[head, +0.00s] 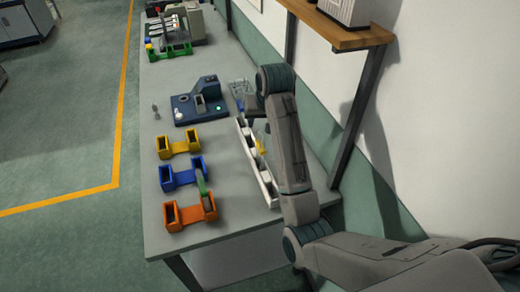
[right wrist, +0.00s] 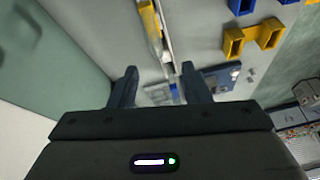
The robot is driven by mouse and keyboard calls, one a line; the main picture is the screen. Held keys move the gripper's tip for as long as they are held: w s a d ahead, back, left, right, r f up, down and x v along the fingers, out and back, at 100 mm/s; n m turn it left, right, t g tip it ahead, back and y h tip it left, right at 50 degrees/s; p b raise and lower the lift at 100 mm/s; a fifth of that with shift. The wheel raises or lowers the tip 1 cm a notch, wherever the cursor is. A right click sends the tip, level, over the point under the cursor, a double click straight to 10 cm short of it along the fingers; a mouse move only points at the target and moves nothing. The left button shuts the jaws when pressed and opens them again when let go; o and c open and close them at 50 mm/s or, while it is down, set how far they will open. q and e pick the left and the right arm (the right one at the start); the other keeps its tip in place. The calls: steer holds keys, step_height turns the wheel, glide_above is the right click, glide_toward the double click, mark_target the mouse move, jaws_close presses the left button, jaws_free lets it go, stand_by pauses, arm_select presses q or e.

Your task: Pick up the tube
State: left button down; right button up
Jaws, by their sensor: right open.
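A tube-like piece with yellow (head: 260,147) lies in the long white rack (head: 271,188) on the right side of the table. It also shows in the right wrist view (right wrist: 150,22), near the top and beyond my fingertips. A green, rod-like piece (head: 202,183) stands at the orange holder (head: 190,213); I cannot tell which of the two is the task's tube. My right gripper (head: 249,114) is open and empty above the far part of the rack. Its parted fingers show in the right wrist view (right wrist: 158,76). My left gripper is not in view.
A yellow holder (head: 178,149) and a blue holder (head: 181,175) stand left of the rack. A dark blue device (head: 200,104) stands behind them, with a clear tray (head: 240,88) to its right. A shelf (head: 345,37) overhangs the right side.

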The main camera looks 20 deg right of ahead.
mark_target(260, 131)
steer(key=p+x, duration=0.1)
steer(key=x, duration=0.2)
steer(key=shift+w+f, duration=0.2)
steer(key=shift+w+f+p, duration=0.15)
steer(key=shift+f+p, duration=0.3)
steer(key=shift+p, duration=0.05)
steer(key=x, duration=0.1)
steer(key=p+x, duration=0.2)
steer(key=x, duration=0.1)
steer(key=shift+d+f, duration=0.15)
steer(key=shift+d, duration=0.1)
steer(key=shift+f, duration=0.2)
jaws_close()
